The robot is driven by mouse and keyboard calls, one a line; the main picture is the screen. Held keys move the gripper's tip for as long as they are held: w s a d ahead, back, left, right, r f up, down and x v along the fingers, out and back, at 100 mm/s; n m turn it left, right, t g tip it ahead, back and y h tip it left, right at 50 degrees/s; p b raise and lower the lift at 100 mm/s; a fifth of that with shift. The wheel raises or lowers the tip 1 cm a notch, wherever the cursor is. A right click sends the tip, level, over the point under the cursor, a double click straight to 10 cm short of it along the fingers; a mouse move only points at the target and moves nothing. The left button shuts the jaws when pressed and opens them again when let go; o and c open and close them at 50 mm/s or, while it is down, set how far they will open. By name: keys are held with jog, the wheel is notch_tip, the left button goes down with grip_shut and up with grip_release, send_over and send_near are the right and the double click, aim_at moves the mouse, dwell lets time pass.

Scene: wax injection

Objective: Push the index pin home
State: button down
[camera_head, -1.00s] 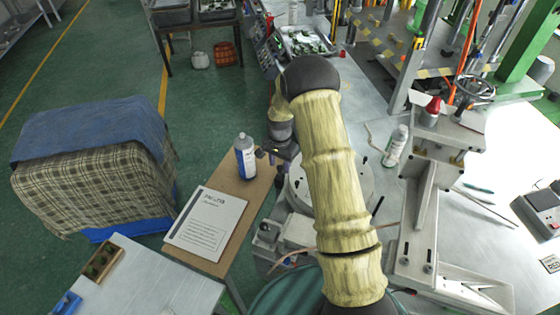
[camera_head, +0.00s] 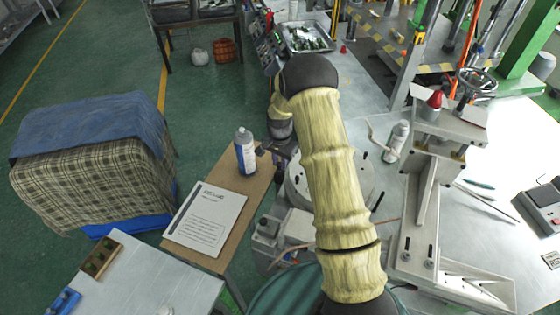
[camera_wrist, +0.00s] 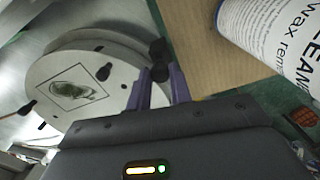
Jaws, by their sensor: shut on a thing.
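In the wrist view my gripper (camera_wrist: 159,88) has its two purple fingers close together on a dark, black-headed piece that looks like the index pin (camera_wrist: 158,52). The black head stands out beyond the fingertips, at the right edge of a pale round plate (camera_wrist: 115,78). How deep the pin sits is hidden by the fingers. The plate has dark slots and holes and a square picture on its face. In the head view the plate (camera_head: 298,185) is partly covered by my arm, and my gripper (camera_head: 268,150) shows only small beside it.
A wax remover bottle (camera_wrist: 268,38) is close to my gripper on the right; it stands on a brown board (camera_head: 228,188) in the head view (camera_head: 245,153). A printed document (camera_head: 205,218) lies beside it. A grey bracket with a handwheel (camera_head: 425,190) stands right of my arm.

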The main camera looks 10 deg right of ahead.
aim_at(280, 163)
jog(key=shift+f, duration=0.45)
jog(key=shift+s+r, duration=0.1)
jog(key=c, duration=1.3)
grip_release()
jog(key=shift+o, duration=0.2)
jog(key=shift+r, duration=0.1)
notch_tip(280, 163, up, 17)
jog(key=b, duration=0.5)
jog(key=shift+w, duration=0.25)
